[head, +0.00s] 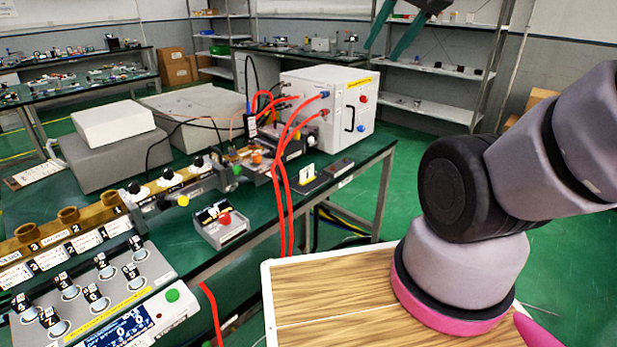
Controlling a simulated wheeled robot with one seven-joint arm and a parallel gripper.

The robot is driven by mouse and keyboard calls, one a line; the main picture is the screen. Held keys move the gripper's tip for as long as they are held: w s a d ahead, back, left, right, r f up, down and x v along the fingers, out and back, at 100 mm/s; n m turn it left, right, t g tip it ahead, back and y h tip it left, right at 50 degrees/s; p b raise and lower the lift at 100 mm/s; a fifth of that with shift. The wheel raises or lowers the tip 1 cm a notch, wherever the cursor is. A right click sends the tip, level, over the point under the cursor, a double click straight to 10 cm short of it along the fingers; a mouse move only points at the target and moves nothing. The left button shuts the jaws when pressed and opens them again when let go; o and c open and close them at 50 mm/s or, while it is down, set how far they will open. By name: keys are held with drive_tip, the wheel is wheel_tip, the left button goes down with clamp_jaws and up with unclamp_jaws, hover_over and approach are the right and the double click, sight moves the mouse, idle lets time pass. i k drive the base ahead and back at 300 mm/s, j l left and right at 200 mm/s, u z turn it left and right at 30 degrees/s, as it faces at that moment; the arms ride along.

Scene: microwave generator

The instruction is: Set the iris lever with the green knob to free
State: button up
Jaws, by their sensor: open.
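My gripper (381,53) shows at the top of the head view, its two teal fingers pointing down and spread apart with nothing between them. It is in the air above and right of the bench apparatus. A row of metal waveguide parts (178,183) runs along the green bench, with several dark and white knobs on top. Its far end is a cluster of small parts (257,157) with an orange knob, beside a white box. A round green button (172,295) is on the front control panel.
The white box (329,105) has red cables that loop down across the bench edge. A small grey box with a red button (222,224) sits near the edge. Numbered sample holders (75,290) fill the front left. A wooden-topped surface (330,293) is in front.

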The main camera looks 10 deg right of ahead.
sight(237, 170)
drive_tip(key=u, duration=1.9)
drive_tip(key=i+j+u, duration=0.2)
drive_tip(key=u, duration=0.25)
drive_tip(key=i+j+u, duration=0.25)
drive_tip(key=u, duration=0.2)
drive_tip(key=i+j+u, duration=0.15)
drive_tip(key=u, duration=0.25)
drive_tip(key=i+j, duration=0.1)
drive_tip(key=i, duration=0.35)
drive_tip(key=z, duration=3.35)
